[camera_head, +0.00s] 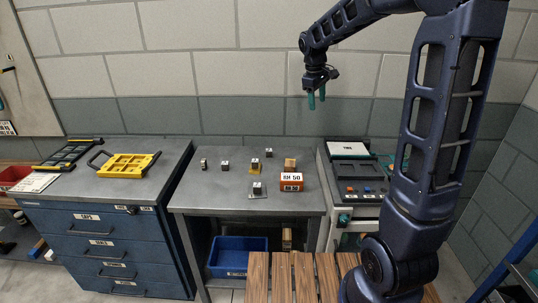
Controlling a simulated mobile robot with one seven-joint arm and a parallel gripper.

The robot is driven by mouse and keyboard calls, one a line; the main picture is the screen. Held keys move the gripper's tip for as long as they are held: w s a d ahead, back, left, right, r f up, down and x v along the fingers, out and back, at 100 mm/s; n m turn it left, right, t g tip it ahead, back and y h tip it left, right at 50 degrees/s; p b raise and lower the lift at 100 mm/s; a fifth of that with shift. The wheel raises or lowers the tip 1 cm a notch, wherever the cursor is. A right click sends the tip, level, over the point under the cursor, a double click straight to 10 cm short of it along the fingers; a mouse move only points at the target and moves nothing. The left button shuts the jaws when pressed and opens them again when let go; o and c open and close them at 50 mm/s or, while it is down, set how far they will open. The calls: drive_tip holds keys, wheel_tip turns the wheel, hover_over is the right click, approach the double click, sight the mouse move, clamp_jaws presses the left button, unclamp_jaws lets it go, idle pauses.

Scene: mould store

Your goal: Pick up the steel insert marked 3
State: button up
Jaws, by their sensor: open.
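Several small steel-grey blocks with pale, marked faces stand on the middle grey table (215,196). One block (204,165) is at the left, another (225,166) is beside it, and one (269,153) is at the back. One block (255,163) stands on a yellowish plate, and one (257,188) stands on a grey plate near the front. Their marks are too small to read, so I cannot tell which is insert 3. My gripper (317,99), with teal fingertips, is open and empty, high above the table's right back side, apart from every block.
An orange block marked 50 (291,184) and a wooden block (290,163) stand at the table's right. A machine (354,190) adjoins on the right. A blue drawer cabinet (100,235) with a yellow tray (128,166) stands left. A blue bin (238,257) is below.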

drive_tip(key=w+a+f+n+h, duration=0.1)
drive_tip(key=w+a+f+n, duration=0.3)
drive_tip(key=w+a+f, duration=0.6)
drive_tip(key=n+g+h, duration=0.1)
drive_tip(key=n+h, duration=0.1)
drive_tip(key=n, duration=0.3)
approach(269, 150)
drive_tip(key=x, duration=1)
drive_tip(key=shift+w, duration=0.1)
drive_tip(key=shift+c, duration=0.2)
clamp_jaws()
